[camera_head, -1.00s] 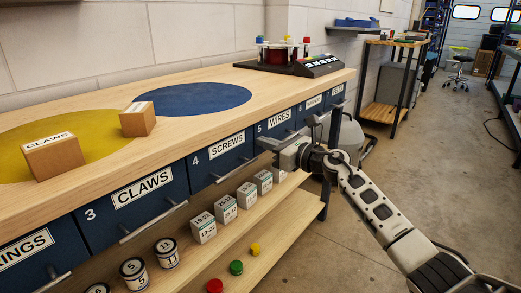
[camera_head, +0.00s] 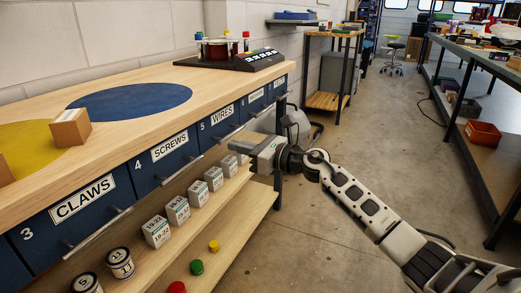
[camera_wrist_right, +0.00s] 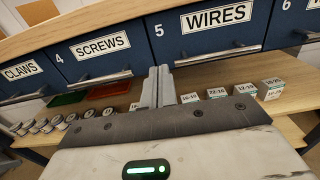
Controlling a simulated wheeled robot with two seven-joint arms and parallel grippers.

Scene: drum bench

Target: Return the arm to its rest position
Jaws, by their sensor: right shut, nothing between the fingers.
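My right arm reaches in from the lower right in the head view. Its gripper (camera_head: 252,153) is in front of the wires drawer (camera_head: 222,117), over the lower shelf's edge. In the right wrist view the two fingers of the right gripper (camera_wrist_right: 158,88) stand pressed together, shut and empty, pointing at the drawer fronts. The gripper looks apart from the drawer handle, though the gap is hard to judge. My left gripper is in neither view.
The wooden bench (camera_head: 150,75) has labelled drawers, including screws (camera_head: 165,157) and claws (camera_head: 78,208), all looking closed. Small boxes (camera_head: 177,210) and cans (camera_head: 120,262) stand on the shelf below. A cardboard box (camera_head: 70,128) sits on top. The floor (camera_head: 330,235) to the right is clear.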

